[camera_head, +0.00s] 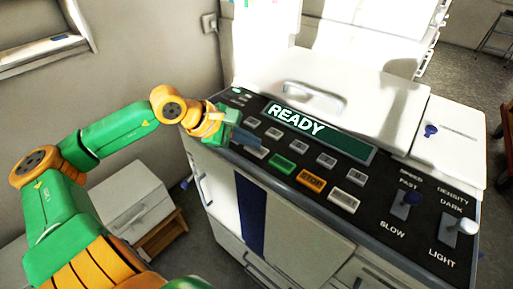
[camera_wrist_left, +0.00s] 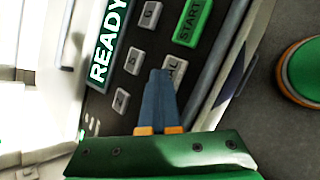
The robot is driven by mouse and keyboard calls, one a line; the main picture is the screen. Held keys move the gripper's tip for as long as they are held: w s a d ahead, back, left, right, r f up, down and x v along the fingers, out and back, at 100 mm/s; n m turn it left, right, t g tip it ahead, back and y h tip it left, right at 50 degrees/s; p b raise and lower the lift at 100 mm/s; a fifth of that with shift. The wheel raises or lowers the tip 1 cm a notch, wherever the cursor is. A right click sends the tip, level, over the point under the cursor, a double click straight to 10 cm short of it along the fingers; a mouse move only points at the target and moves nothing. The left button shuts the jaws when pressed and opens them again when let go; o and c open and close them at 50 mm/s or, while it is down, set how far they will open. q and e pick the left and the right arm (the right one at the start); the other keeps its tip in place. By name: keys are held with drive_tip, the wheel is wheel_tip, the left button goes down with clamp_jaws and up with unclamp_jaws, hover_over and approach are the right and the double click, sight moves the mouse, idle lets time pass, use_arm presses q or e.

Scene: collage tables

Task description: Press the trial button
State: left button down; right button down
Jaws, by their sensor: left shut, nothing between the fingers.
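The copier's dark control panel (camera_head: 372,182) carries a lit READY display (camera_head: 318,131) and rows of buttons. In the left wrist view, a grey button whose visible letters end in "AL", apparently the trial button (camera_wrist_left: 177,66), sits beside the green START button (camera_wrist_left: 191,22). The fingers partly cover it. My left gripper (camera_wrist_left: 160,73) is shut and empty, its blue-grey fingertips over or beside that button; I cannot tell whether they touch it. My right gripper is not in view.
The orange STOP button (camera_head: 311,180) and a grey button (camera_head: 343,199) lie to the right of START. Speed (camera_head: 411,198) and density (camera_head: 466,227) levers stand at the panel's right end. The white copier lid (camera_head: 345,85) rises behind. A small cabinet (camera_head: 130,205) stands left.

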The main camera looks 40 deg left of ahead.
sight(251, 149)
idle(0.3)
use_arm(q)
drive_tip(key=shift+r+p, duration=0.5)
drive_tip(key=shift+r, duration=0.25)
wheel_tip(251, 149, up, 5)
drive_tip(key=p, duration=0.4)
drive_tip(key=shift+r, duration=0.15)
idle(0.4)
